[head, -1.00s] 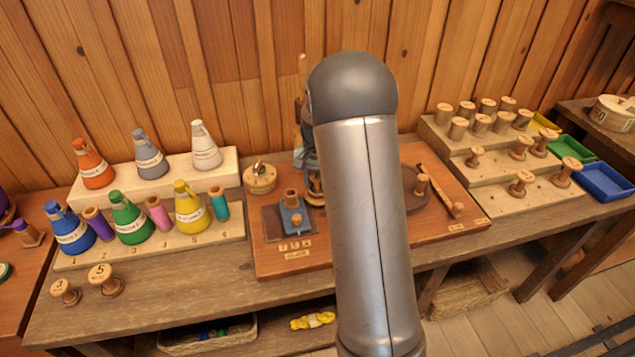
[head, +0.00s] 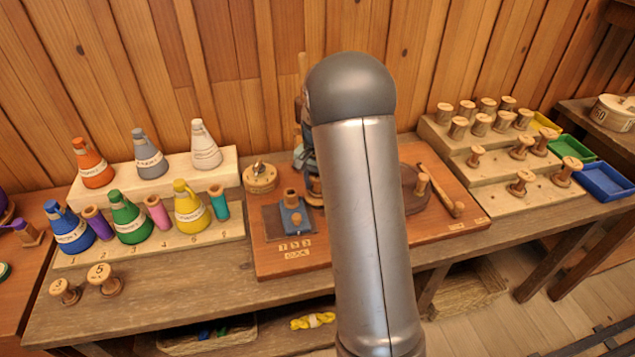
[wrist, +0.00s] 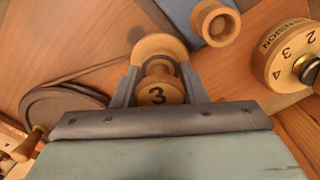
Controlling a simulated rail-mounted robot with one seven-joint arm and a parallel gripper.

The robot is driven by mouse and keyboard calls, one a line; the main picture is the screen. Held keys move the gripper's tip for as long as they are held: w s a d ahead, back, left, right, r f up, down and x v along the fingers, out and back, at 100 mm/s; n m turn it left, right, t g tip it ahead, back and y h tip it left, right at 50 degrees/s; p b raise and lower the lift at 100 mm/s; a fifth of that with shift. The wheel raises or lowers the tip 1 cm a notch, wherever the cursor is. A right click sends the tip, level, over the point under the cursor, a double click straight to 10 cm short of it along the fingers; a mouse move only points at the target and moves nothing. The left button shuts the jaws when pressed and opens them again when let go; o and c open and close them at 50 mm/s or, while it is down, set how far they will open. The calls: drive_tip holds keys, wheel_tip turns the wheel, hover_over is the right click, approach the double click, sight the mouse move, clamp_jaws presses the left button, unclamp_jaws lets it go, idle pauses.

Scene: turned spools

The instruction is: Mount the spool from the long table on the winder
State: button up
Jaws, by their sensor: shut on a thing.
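The winder's wooden board (head: 270,262) lies on the long table. It carries a blue block (head: 294,217) with a wooden collar, also in the wrist view (wrist: 213,24). The dark crank wheel (wrist: 62,108) is left of my gripper in the wrist view. My arm hides the gripper and part of the winder in the head view. I cannot tell whether the spool touches the winder.
A tension dial (wrist: 284,52) stands on the board. Coloured cones, such as the green one (head: 128,212), stand on a stepped rack at left. Two numbered spools (head: 101,279) sit at the table's front left. A spool rack (head: 490,165) and trays (head: 604,181) are at right.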

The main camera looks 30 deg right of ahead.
drive_tip(key=shift+f, duration=0.4)
drive_tip(key=o, duration=0.8)
drive_tip(key=shift+c, duration=0.2)
drive_tip(key=shift+r, duration=0.15)
drive_tip(key=shift+r+p, duration=3.4)
drive_tip(key=shift+r, duration=2)
